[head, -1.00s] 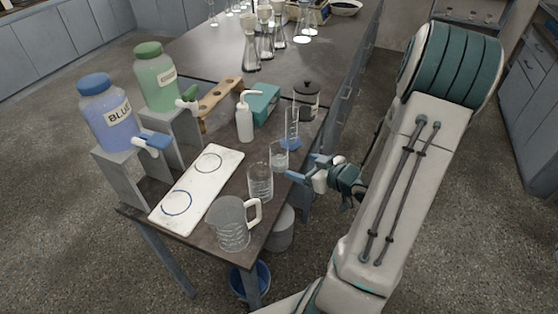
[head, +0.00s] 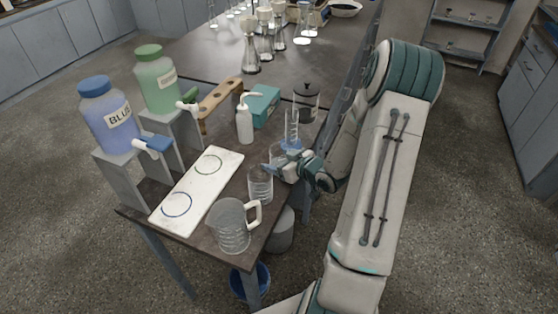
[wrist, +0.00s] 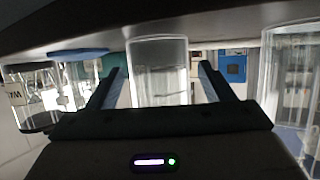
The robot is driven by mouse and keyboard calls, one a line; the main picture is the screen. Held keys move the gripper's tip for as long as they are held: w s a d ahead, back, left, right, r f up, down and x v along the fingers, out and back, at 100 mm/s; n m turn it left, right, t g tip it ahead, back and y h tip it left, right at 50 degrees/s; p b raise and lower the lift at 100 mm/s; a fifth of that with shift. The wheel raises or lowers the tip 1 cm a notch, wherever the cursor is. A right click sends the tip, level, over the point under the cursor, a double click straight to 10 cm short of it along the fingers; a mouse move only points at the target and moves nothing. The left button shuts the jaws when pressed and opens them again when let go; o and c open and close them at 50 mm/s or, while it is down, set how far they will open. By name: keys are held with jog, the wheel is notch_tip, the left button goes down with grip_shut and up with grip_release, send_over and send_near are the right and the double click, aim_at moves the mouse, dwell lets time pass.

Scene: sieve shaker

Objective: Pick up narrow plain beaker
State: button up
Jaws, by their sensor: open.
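A clear, plain-sided narrow beaker (head: 278,151) stands near the right edge of the table, partly hidden behind my gripper in the head view. My gripper (head: 273,165) is open and level at the beaker. In the wrist view, which looks upside down, the beaker (wrist: 157,75) stands between the two spread fingers of my gripper (wrist: 155,85). A gap shows on each side of it. A second clear beaker (head: 260,184) stands just nearer the table's front; it also shows at the right of the wrist view (wrist: 293,80).
A measuring cylinder with a blue base (head: 292,130) and a dark-lidded jar (head: 306,103) stand just behind. A handled jug (head: 232,228) is at the front corner. A white board with two rings (head: 196,190), a wash bottle (head: 244,122) and a teal box (head: 265,105) lie left.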

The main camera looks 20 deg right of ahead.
jog(key=c, duration=1.1)
jog(key=shift+r, duration=0.2)
